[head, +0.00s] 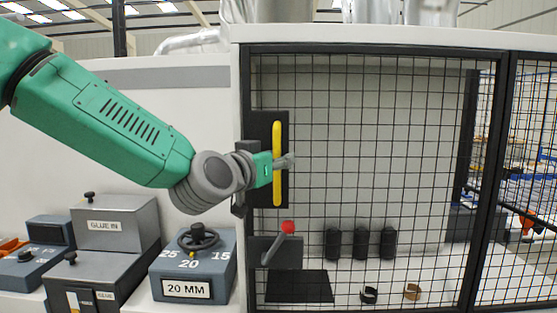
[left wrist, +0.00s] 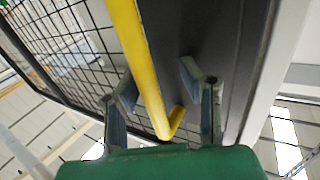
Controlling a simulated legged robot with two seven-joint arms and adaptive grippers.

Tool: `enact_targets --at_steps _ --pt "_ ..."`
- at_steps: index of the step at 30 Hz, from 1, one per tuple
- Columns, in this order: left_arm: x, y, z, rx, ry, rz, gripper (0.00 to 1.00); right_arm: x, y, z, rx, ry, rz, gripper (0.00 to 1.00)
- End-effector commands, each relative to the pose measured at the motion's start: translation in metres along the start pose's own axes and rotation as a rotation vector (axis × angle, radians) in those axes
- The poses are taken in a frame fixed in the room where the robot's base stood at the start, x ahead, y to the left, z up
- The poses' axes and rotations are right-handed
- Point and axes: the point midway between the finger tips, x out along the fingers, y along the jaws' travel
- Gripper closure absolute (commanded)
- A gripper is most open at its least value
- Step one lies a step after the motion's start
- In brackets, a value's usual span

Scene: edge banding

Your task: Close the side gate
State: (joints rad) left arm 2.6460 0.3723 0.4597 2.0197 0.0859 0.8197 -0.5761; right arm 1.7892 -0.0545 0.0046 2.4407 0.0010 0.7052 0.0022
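The side gate (head: 385,150) is a black-framed wire mesh panel with a vertical yellow bar handle (head: 277,145) on a dark plate near its left edge. It looks about flush with the white housing, but I cannot tell whether it is fully shut. My left gripper (head: 284,162) is at the handle's middle height. In the left wrist view, the fingers of the left gripper (left wrist: 158,88) stand apart on either side of the yellow handle (left wrist: 136,55), with gaps visible. My right gripper is not in view.
Behind the mesh are a red-knobbed lever (head: 288,227) and several black cylinders (head: 360,243). Left of the gate, a 20 MM dial box (head: 193,270) and a GLUE IN box (head: 115,225) stand below my left arm. Another mesh panel (head: 525,180) is at the right.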

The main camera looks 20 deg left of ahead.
Motion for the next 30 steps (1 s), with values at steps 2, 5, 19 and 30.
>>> enact_targets --at_steps 2,5,19,30 --pt "-0.002 0.001 -0.002 0.0 0.002 0.001 0.66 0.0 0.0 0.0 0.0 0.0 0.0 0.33" --pt "-0.003 0.001 -0.002 0.0 0.003 0.001 0.66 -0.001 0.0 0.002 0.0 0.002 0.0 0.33" --pt "-0.082 -0.002 0.0 -0.001 0.001 0.002 0.66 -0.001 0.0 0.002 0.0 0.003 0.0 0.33" --pt "-0.116 -0.004 0.003 -0.002 -0.002 0.001 0.66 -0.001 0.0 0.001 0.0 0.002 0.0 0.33"
